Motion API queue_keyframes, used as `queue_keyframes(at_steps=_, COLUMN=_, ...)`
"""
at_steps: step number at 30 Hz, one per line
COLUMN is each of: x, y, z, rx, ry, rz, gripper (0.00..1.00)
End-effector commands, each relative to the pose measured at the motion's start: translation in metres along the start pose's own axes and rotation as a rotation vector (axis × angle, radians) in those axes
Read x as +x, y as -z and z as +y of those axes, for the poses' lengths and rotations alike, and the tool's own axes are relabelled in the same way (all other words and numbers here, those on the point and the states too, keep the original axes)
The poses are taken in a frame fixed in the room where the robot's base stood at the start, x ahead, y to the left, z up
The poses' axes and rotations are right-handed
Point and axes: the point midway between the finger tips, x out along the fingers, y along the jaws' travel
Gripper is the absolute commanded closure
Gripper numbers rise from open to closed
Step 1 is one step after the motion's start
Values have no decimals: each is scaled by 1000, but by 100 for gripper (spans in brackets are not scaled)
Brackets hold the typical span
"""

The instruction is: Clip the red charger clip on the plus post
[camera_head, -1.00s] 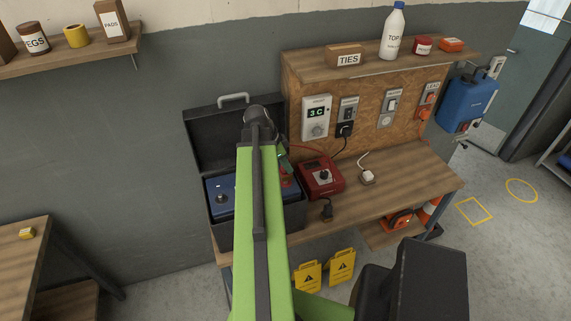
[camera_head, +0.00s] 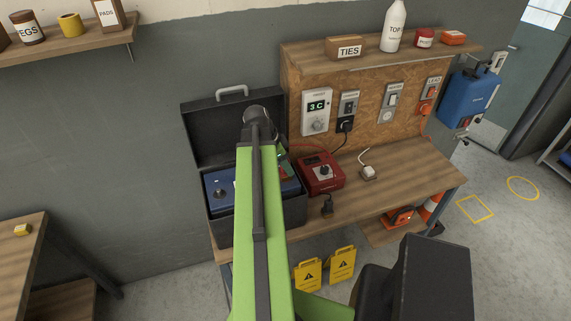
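The blue battery (camera_head: 222,190) sits in an open black box (camera_head: 233,222) on the bench, with one post showing at its left. My green arm covers much of the box, and I cannot make out the plus post. The red charger (camera_head: 320,175) stands on the bench right of the box. A thin red lead (camera_head: 308,147) arches from behind the charger toward the far side of my arm. The red clip cannot be made out. My gripper is hidden behind my arm; only a small green part shows beside it, above the box.
The raised box lid (camera_head: 215,130) stands against the wall. A panel with a 3 C display (camera_head: 317,106) and switches stands behind. Yellow signs (camera_head: 342,264) stand below. The bench's right part is mostly clear.

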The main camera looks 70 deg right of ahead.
Motion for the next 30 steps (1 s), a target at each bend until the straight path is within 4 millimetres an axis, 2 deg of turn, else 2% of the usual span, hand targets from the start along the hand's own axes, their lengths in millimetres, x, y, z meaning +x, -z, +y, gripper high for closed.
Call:
queue_keyframes(at_steps=7, x=-1, y=0, z=0, rx=-1, ry=1, rz=0, gripper=49)
queue_keyframes(at_steps=11, x=-9, y=0, z=0, rx=-1, ry=1, rz=0, gripper=49)
queue_keyframes(at_steps=17, x=-44, y=3, z=0, rx=-2, ry=1, rz=0, gripper=49)
queue_keyframes(at_steps=24, x=-101, y=4, z=0, rx=-3, ry=2, rz=0, gripper=49)
queue_keyframes(at_steps=27, x=-117, y=2, z=0, rx=-3, ry=1, rz=0, gripper=49)
queue_keyframes(at_steps=30, x=-122, y=1, z=0, rx=-1, ry=0, rz=0, gripper=49)
